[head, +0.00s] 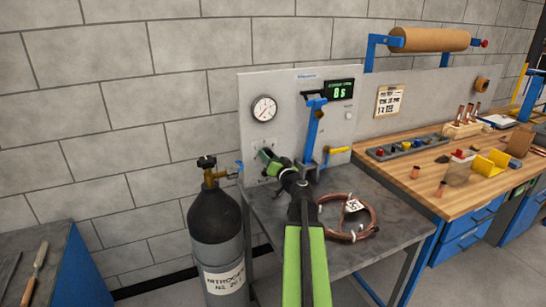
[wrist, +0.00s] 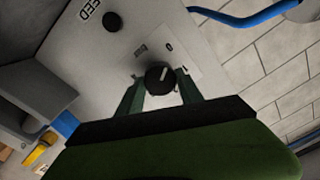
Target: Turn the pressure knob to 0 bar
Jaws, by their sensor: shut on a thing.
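The pressure knob (wrist: 160,78) is a black round knob with a light pointer line, on the grey-white panel in the wrist view. A white scale label with small marks sits behind it. My gripper (wrist: 160,90) has its two green fingers on either side of the knob and is shut on it. In the head view my gripper (head: 268,160) reaches the lower left of the upright panel (head: 290,110), and the knob is hidden behind it there. A round gauge (head: 264,108) with a red needle is on the panel above. Its reading is too small to tell.
A second black knob (wrist: 113,21) is on the panel. A display (head: 339,90) reads "8 s". A blue clamp post (head: 312,130) and yellow lever (head: 339,150) stand right of my gripper. A copper coil (head: 345,232) lies on the bench. A dark nitrogen cylinder (head: 215,220) stands at left.

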